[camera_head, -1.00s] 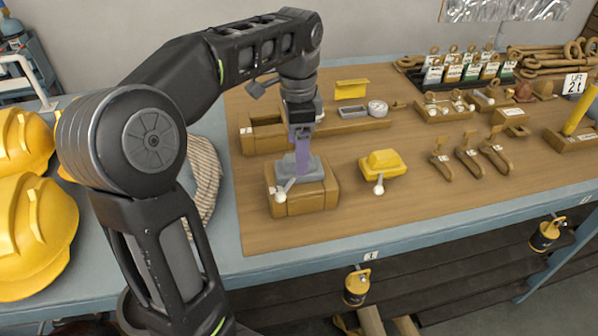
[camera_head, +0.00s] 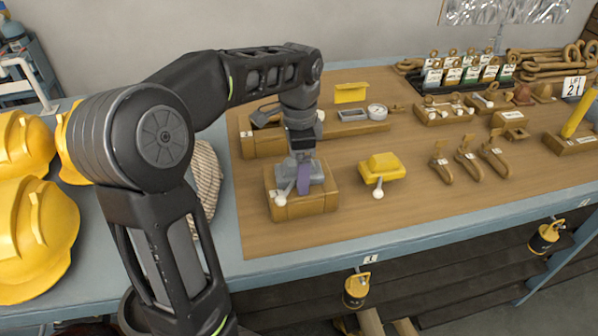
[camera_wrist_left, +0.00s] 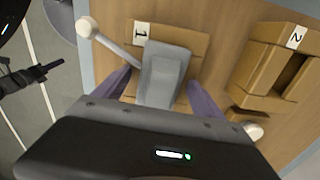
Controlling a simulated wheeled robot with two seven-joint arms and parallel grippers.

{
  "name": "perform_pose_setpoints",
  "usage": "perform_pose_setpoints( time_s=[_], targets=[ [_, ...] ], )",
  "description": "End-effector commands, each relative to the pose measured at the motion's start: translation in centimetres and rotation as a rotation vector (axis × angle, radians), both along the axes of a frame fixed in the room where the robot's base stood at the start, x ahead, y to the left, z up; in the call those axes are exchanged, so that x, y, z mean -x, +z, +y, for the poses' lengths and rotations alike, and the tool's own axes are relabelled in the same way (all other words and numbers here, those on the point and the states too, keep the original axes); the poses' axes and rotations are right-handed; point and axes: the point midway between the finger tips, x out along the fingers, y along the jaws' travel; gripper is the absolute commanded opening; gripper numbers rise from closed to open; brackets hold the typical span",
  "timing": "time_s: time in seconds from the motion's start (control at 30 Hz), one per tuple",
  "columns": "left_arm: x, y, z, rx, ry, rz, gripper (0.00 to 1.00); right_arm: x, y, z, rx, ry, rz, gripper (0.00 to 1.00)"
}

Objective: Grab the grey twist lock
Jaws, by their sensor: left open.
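The grey twist lock (camera_head: 290,178) sits on a brown block (camera_head: 318,204) on the wooden board, with its white-knobbed lever pointing toward the front left. My left gripper (camera_head: 304,184) is lowered over it from above, with a purple finger in front of part of the lock. In the left wrist view the lock (camera_wrist_left: 163,75) lies between the two open purple fingers (camera_wrist_left: 160,95), with a gap visible on each side. Its lever and white ball reach to the upper left there. The block (camera_wrist_left: 190,48) carries a label 1. My right gripper is not in view.
A yellow twist lock (camera_head: 382,168) stands just right of the block. Yellow helmets (camera_head: 35,230) and a striped cloth (camera_head: 205,175) are at the left. The board's front right is clear.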

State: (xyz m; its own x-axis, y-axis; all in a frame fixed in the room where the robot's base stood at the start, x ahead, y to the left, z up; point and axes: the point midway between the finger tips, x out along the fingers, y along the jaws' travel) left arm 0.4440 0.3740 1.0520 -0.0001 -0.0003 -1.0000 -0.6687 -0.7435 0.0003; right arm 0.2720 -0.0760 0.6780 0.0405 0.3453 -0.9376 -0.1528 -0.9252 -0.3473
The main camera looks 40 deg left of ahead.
Motion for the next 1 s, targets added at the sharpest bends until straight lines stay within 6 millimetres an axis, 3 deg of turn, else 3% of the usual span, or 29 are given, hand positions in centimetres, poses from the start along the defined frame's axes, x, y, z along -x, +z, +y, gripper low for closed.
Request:
perform_pose_setpoints(
  time_s=[0.23,1.0],
  targets=[
    [-0.01,0.03,-0.01,0.000,0.000,0.000,0.78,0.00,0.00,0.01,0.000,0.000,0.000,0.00],
    [0.01,0.03,-0.01,0.000,0.000,0.000,0.15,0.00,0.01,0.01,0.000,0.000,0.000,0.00]
  ],
)
